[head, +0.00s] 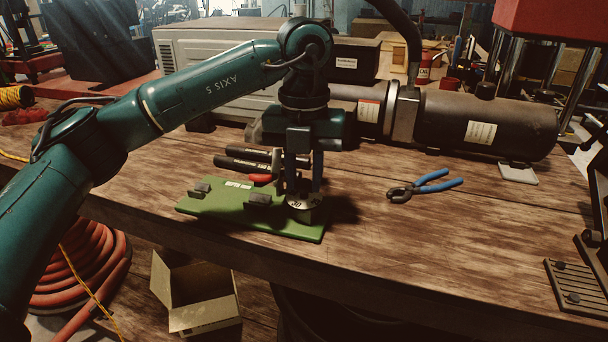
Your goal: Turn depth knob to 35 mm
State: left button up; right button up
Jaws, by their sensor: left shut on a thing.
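The depth knob (304,203) is a round metal dial with dark markings at the right end of a green base plate (225,207) on the wooden bench. My left gripper (303,186) points straight down over it. Its fingers are shut on the knob from above. The dial's full scale and its setting cannot be read at this size. My right gripper is not in view.
Black-handled tools (250,160) lie just behind the green plate. Blue-handled pliers (422,187) lie to the right on clear bench. An open cardboard box (196,298) sits below the front edge.

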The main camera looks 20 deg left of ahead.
aim_at(304, 182)
pick_arm(q)
jog(key=shift+n, duration=1.3)
jog(key=o, duration=1)
jog(key=shift+r, duration=0.1)
notch_tip(304, 182, up, 13)
jog(key=p, duration=0.1)
jog(key=shift+p, duration=0.35)
